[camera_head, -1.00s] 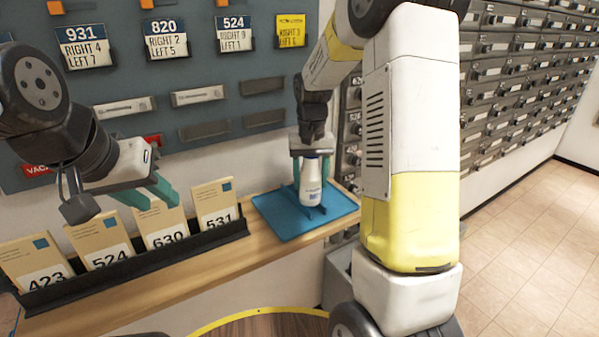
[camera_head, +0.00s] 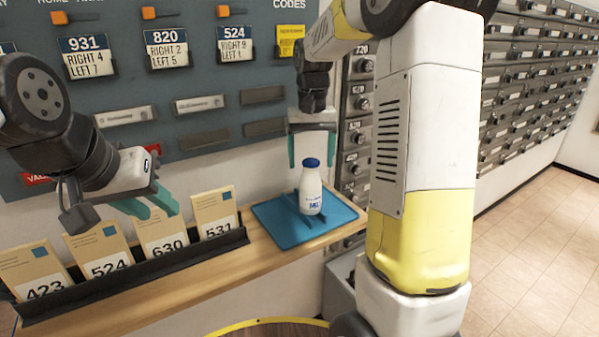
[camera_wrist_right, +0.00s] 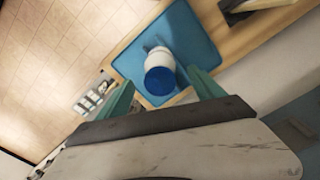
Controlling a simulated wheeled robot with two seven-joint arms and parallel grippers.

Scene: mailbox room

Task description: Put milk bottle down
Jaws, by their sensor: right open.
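The milk bottle (camera_head: 311,196), white with a blue cap, stands on the blue mat (camera_head: 277,222) on the wooden shelf. In the right wrist view I look down on the milk bottle (camera_wrist_right: 160,62) on the mat (camera_wrist_right: 201,40). My right gripper (camera_head: 312,150) is open and empty, its teal fingers apart above the bottle and clear of its body. In the right wrist view the fingertips (camera_wrist_right: 164,90) lie either side of the cap, with gaps. My left gripper (camera_head: 148,207) is open and empty above the numbered envelopes.
A black rack (camera_head: 140,273) holds several numbered envelopes on the shelf (camera_head: 188,283), left of the mat. A dark wall board (camera_head: 218,85) with code cards stands behind. Mailboxes (camera_head: 535,75) line the right wall. My right arm hides the shelf's right side.

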